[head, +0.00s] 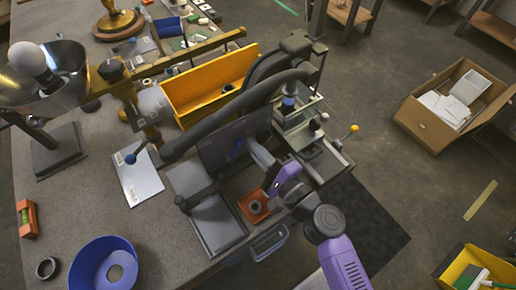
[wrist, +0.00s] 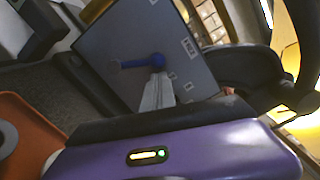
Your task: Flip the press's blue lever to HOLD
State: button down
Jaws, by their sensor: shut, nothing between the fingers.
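A dark upright panel (head: 215,152) on the press carries a blue lever (head: 237,150). My gripper (head: 256,149) is in front of the panel. Its grey fingers (wrist: 157,88) are shut and empty, with their tips at or just below the lever's right part. I cannot tell whether they touch it.
A thick black hose (head: 225,112) arches over the panel. A yellow bin (head: 210,88) stands behind. An orange block (head: 254,206) with a ring lies below my gripper.

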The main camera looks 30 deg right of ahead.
jog(key=shift+a+r+n, duration=0.25)
jog(key=shift+a+n, duration=0.05)
jog(key=shift+n, duration=0.4)
jog(key=a+n, duration=0.1)
jog(key=a+r+n, duration=0.1)
jog(key=n, duration=0.1)
jog(key=a+r+n, duration=0.1)
jog(key=n, duration=0.1)
jog(key=shift+g, duration=0.3)
jog(key=a+n, duration=0.1)
jog(key=n, duration=0.1)
jog(key=a+n+p, duration=0.1)
jog(key=shift+r+n, duration=0.15)
jog(key=shift+n, duration=0.25)
jog(key=shift+a, duration=0.35)
jog(key=shift+a, duration=0.15)
